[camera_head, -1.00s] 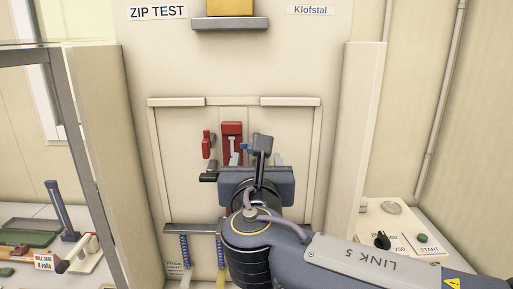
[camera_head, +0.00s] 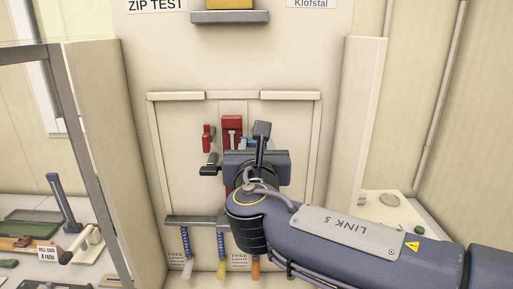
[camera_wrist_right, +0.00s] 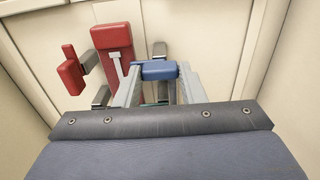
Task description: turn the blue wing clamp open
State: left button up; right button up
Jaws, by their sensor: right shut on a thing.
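The blue wing clamp (camera_wrist_right: 158,70) is on the cream panel, beside a red clamp body (camera_wrist_right: 113,45) with a pale lever. My right gripper (camera_wrist_right: 160,84) has its two pale fingers on either side of the blue clamp, shut on it. In the head view only a small blue piece of the clamp (camera_head: 246,142) shows to the left of my wrist camera mount; my wrist hides the rest. The red body (camera_head: 232,127) is just left of it. My left gripper is not in view.
A smaller red clamp (camera_head: 207,138) is to the left. A grey ledge (camera_head: 195,221) below carries coiled blue cords with coloured tips. Side walls (camera_head: 354,130) flank the recess.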

jog(key=m+b, duration=1.6)
jog(key=m, duration=0.1)
jog(key=shift+f+m, duration=0.1)
jog(key=shift+m, duration=0.3)
jog(key=shift+b, duration=0.3)
dwell(0.4)
jog(key=o, duration=1)
